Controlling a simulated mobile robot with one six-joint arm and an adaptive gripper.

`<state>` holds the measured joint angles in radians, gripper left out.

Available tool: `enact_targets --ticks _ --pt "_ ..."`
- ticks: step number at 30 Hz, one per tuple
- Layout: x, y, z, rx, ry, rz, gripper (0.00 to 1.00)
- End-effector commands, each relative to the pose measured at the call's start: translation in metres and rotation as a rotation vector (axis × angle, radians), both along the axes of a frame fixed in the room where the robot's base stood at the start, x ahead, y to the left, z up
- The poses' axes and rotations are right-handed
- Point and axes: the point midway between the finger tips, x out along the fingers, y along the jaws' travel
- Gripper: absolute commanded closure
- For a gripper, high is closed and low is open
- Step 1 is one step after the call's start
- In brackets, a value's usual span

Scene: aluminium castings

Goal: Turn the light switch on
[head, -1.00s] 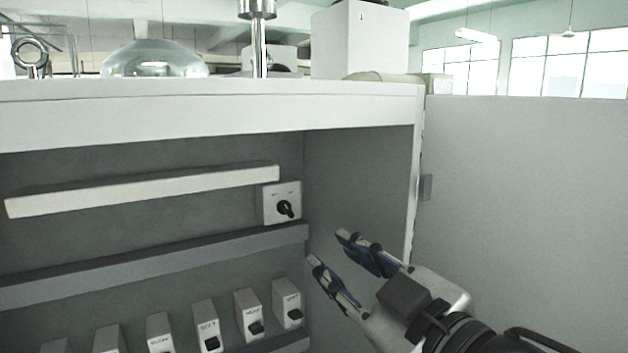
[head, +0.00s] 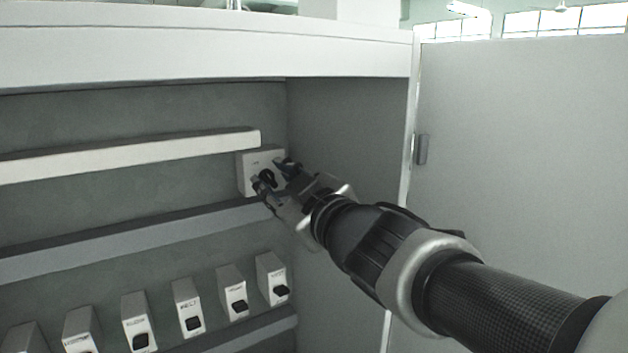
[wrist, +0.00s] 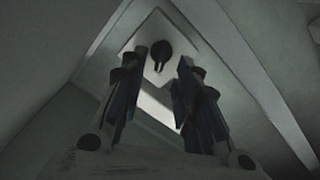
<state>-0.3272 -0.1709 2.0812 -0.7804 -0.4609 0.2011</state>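The light switch is a white box with a black rotary knob (wrist: 160,52), mounted on the cabinet's back wall. In the head view the switch box (head: 247,163) sits at the right end of the white bar, partly hidden by my gripper. My gripper (head: 271,172) reaches in from the right, with its fingertips at the front of the box. In the wrist view the two fingers are apart, and the knob shows beyond and between their tips. I cannot tell whether a finger touches the knob. Nothing is held.
A white bar (head: 130,155) runs left of the switch, and a grey ledge (head: 130,240) runs below. Several labelled breakers (head: 187,305) stand in a row lower down. The cabinet's right side wall (head: 345,130) and open door (head: 520,160) are close to my arm.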

Motion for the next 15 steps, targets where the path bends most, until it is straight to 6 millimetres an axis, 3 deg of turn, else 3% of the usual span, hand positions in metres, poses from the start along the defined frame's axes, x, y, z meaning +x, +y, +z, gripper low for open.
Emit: enact_targets --ticks 6,15 --pt "0.02 0.015 0.0 0.002 0.001 0.001 0.71" --pt "0.023 0.017 0.0 0.0 0.0 0.0 0.71"
